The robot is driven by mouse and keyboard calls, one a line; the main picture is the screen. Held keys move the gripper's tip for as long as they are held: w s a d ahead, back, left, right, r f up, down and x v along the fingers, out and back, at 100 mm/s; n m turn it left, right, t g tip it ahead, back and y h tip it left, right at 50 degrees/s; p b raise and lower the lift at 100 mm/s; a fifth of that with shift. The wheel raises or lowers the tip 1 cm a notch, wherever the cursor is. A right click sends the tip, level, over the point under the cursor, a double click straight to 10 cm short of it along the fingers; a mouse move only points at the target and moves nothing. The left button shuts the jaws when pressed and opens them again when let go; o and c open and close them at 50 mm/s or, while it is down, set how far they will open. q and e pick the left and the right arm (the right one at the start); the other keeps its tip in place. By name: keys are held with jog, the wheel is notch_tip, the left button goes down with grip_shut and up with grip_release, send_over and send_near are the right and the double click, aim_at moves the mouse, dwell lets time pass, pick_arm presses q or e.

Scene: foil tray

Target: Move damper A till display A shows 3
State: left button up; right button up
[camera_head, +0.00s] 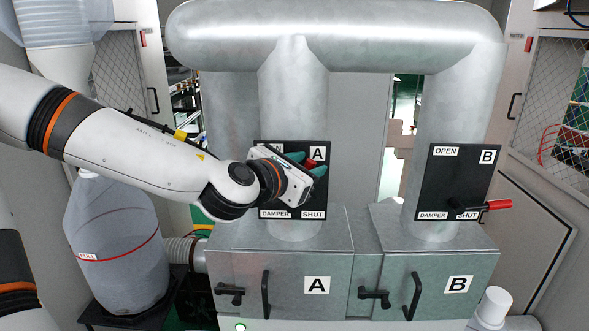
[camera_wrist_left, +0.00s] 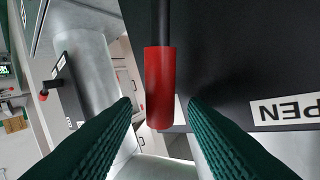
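Damper A is a black panel (camera_head: 322,190) on the left grey duct, with an A label at its upper right and DAMPER and SHUT labels along its bottom. Its lever has a red grip (camera_head: 310,163) near the panel's upper right; the grip hangs in the middle of the left wrist view (camera_wrist_left: 160,85). My left gripper (camera_head: 306,165) is at this grip, with one green finger on each side. In the left wrist view a gap shows between the grip and each finger, so the gripper is open around it. My left wrist hides the lever's pivot. Display A is not in view.
Damper B's panel (camera_head: 445,180) is on the right duct, its red-tipped lever (camera_head: 497,205) pointing right near SHUT. Grey boxes marked A (camera_head: 335,255) and B (camera_head: 485,255) with black handles stand below. A wrapped bag marked FULL (camera_head: 120,235) stands left, under my left arm.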

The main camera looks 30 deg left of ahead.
pick_arm(q)
jog(key=s+r+b, duration=0.2)
jog(key=s+b, duration=0.6)
jog(key=s, duration=0.3)
jog(key=shift+s, duration=0.35)
jog(key=shift+a+r, duration=0.1)
